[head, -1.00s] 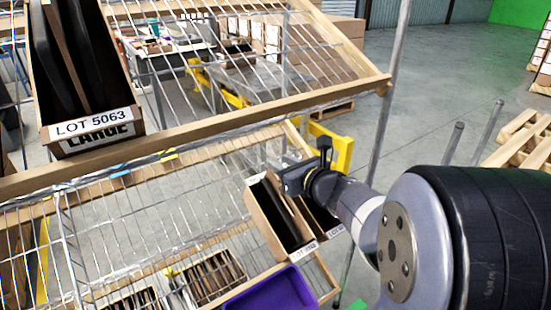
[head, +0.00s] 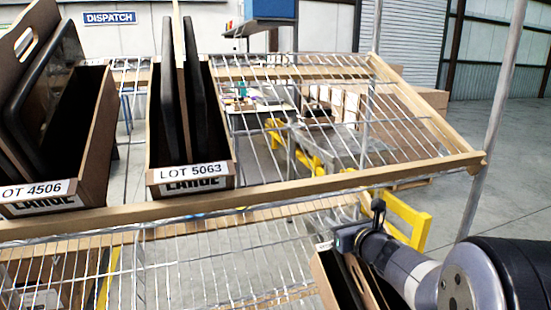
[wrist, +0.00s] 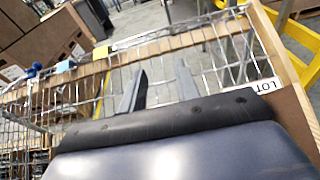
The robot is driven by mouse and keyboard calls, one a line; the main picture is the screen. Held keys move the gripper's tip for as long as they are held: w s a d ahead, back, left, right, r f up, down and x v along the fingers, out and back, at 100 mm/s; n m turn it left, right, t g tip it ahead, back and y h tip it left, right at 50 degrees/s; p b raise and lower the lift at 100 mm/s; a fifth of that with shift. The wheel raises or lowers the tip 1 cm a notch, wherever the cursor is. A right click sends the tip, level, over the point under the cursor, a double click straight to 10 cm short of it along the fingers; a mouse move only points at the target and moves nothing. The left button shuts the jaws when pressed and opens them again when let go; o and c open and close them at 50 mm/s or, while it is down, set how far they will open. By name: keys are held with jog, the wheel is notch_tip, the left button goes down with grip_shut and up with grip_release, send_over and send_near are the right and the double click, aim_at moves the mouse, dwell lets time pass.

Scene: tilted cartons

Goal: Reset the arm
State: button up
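My arm enters the head view from the lower right. My gripper (head: 345,240) is over a brown carton (head: 326,284) at the right end of the lower wire shelf, and its fingers are hard to make out there. In the wrist view, two grey fingers stand apart with nothing between them, so my gripper (wrist: 161,72) is open and empty. I cannot tell whether the gripper touches the carton.
The upper shelf's wooden front rail (head: 290,189) runs above my gripper. Cartons marked LOT 5063 (head: 190,180) and LOT 4506 (head: 45,197) stand on that shelf at left, holding dark flat items. Its right half is bare wire. A metal post (head: 490,130) rises near my arm.

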jog(key=shift+x, duration=0.85)
jog(key=shift+s, duration=0.1)
